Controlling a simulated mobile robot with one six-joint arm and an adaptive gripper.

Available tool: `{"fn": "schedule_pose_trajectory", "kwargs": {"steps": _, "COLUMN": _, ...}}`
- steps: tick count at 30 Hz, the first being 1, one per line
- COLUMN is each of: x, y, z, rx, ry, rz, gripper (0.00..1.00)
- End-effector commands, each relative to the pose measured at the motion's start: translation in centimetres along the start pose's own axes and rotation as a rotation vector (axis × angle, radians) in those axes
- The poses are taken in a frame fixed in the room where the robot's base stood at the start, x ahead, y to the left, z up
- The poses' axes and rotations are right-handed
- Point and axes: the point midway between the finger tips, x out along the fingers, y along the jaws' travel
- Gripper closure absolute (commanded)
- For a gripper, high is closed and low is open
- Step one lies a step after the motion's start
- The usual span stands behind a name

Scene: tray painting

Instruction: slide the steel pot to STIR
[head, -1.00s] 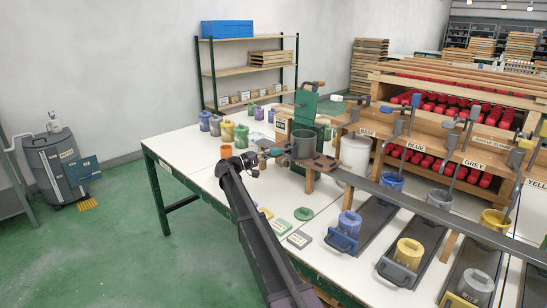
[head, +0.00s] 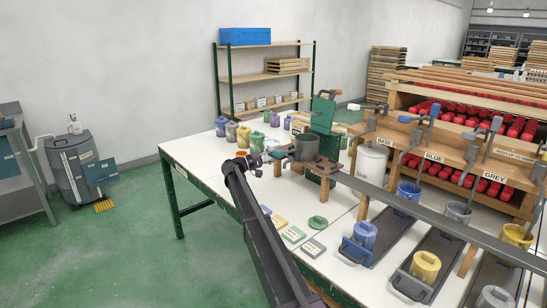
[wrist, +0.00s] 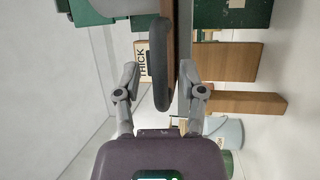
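My gripper (head: 264,160) is just left of the carriage, low beside the pot. In the wrist view my gripper (wrist: 160,75) is open. A dark rounded handle (wrist: 162,65) lies between its fingers, with a visible gap on the left finger's side. I cannot tell whether the right finger touches anything. No STIR label is readable.
A green machine (head: 323,112) stands behind the pot. Several coloured pots stand at the bench's back left. A THICK sign (wrist: 141,62) shows in the wrist view.

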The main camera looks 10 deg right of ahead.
Motion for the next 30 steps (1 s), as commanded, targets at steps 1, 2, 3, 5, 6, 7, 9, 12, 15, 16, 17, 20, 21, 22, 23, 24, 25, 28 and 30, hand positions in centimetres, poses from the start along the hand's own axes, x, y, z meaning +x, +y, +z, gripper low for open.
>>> {"fn": "schedule_pose_trajectory", "kwargs": {"steps": 1, "x": 0.0, "y": 0.0, "z": 0.0, "rx": 0.0, "ry": -0.001, "rz": 0.0, "gripper": 0.48}}
{"fn": "schedule_pose_trajectory", "kwargs": {"steps": 2, "x": 0.0, "y": 0.0, "z": 0.1, "rx": 0.0, "ry": -0.001, "rz": 0.0, "gripper": 0.48}}
{"fn": "schedule_pose_trajectory", "kwargs": {"steps": 3, "x": 0.0, "y": 0.0, "z": 0.1, "rx": 0.0, "ry": -0.001, "rz": 0.0, "gripper": 0.48}}
{"fn": "schedule_pose_trajectory", "kwargs": {"steps": 5, "x": 0.0, "y": 0.0, "z": 0.1, "rx": 0.0, "ry": -0.001, "rz": -0.001, "gripper": 0.48}}
{"fn": "schedule_pose_trajectory", "kwargs": {"steps": 6, "x": 0.0, "y": 0.0, "z": 0.2, "rx": 0.0, "ry": -0.001, "rz": -0.001, "gripper": 0.48}}
{"fn": "schedule_pose_trajectory", "kwargs": {"steps": 7, "x": 0.0, "y": 0.0, "z": 0.2, "rx": 0.0, "ry": -0.002, "rz": -0.001, "gripper": 0.48}}
{"fn": "schedule_pose_trajectory", "kwargs": {"steps": 9, "x": 0.1, "y": 0.0, "z": 0.4, "rx": 0.0, "ry": -0.002, "rz": -0.001, "gripper": 0.48}}
{"fn": "schedule_pose_trajectory", "kwargs": {"steps": 12, "x": 0.3, "y": 0.0, "z": 0.9, "rx": 0.0, "ry": -0.002, "rz": -0.001, "gripper": 0.48}}
{"fn": "schedule_pose_trajectory", "kwargs": {"steps": 15, "x": 0.5, "y": 0.0, "z": 1.6, "rx": 0.0, "ry": -0.002, "rz": -0.001, "gripper": 0.48}}
{"fn": "schedule_pose_trajectory", "kwargs": {"steps": 16, "x": 0.6, "y": 0.0, "z": 1.9, "rx": 0.0, "ry": -0.002, "rz": -0.001, "gripper": 0.48}}
{"fn": "schedule_pose_trajectory", "kwargs": {"steps": 17, "x": 0.8, "y": 0.0, "z": 2.2, "rx": 0.0, "ry": -0.002, "rz": -0.001, "gripper": 0.48}}
{"fn": "schedule_pose_trajectory", "kwargs": {"steps": 20, "x": 1.2, "y": 0.0, "z": 3.3, "rx": 0.0, "ry": -0.002, "rz": -0.001, "gripper": 0.48}}
{"fn": "schedule_pose_trajectory", "kwargs": {"steps": 21, "x": 1.4, "y": 0.0, "z": 3.8, "rx": 0.0, "ry": -0.002, "rz": -0.001, "gripper": 0.48}}
{"fn": "schedule_pose_trajectory", "kwargs": {"steps": 22, "x": 1.6, "y": 0.0, "z": 4.2, "rx": 0.0, "ry": -0.002, "rz": -0.001, "gripper": 0.48}}
{"fn": "schedule_pose_trajectory", "kwargs": {"steps": 23, "x": 1.7, "y": 0.0, "z": 4.6, "rx": 0.0, "ry": -0.002, "rz": -0.001, "gripper": 0.48}}
{"fn": "schedule_pose_trajectory", "kwargs": {"steps": 24, "x": 1.9, "y": 0.0, "z": 5.1, "rx": 0.0, "ry": -0.002, "rz": -0.001, "gripper": 0.48}}
{"fn": "schedule_pose_trajectory", "kwargs": {"steps": 25, "x": 2.1, "y": 0.0, "z": 5.5, "rx": 0.0, "ry": -0.002, "rz": -0.001, "gripper": 0.48}}
{"fn": "schedule_pose_trajectory", "kwargs": {"steps": 28, "x": 2.6, "y": 0.0, "z": 6.8, "rx": 0.0, "ry": -0.003, "rz": -0.001, "gripper": 0.48}}
{"fn": "schedule_pose_trajectory", "kwargs": {"steps": 30, "x": 3.0, "y": 0.0, "z": 7.8, "rx": 0.0, "ry": -0.003, "rz": -0.001, "gripper": 0.48}}
